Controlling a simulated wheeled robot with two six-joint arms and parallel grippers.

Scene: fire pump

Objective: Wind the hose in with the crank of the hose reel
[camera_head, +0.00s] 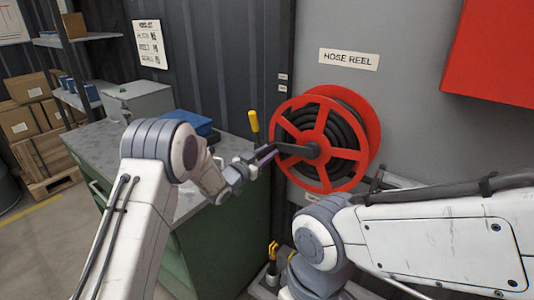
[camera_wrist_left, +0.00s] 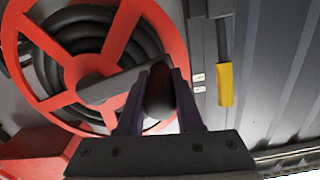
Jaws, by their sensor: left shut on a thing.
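The hose reel (camera_head: 369,125) is mounted on the grey panel, with red spoked rims and dark hose (camera_head: 341,124) wound inside. Its dark crank arm (camera_head: 291,149) points left from the hub. My left gripper (camera_head: 264,156) is at the crank's outer end. In the left wrist view, the gripper (camera_wrist_left: 157,100) is shut on the dark crank handle (camera_wrist_left: 159,90), which lies between its two fingers. The crank arm also shows there (camera_wrist_left: 125,80), running from the hub to the handle, in front of the red spokes (camera_wrist_left: 122,38). My right gripper is out of the head view; only its arm shows.
A yellow-handled lever (camera_head: 254,122) stands left of the reel; it also shows in the left wrist view (camera_wrist_left: 225,84). A green cabinet (camera_head: 228,235) with a grey top is below left. A red box (camera_head: 495,55) hangs at the upper right. A yellow-and-black item (camera_head: 272,251) is low down.

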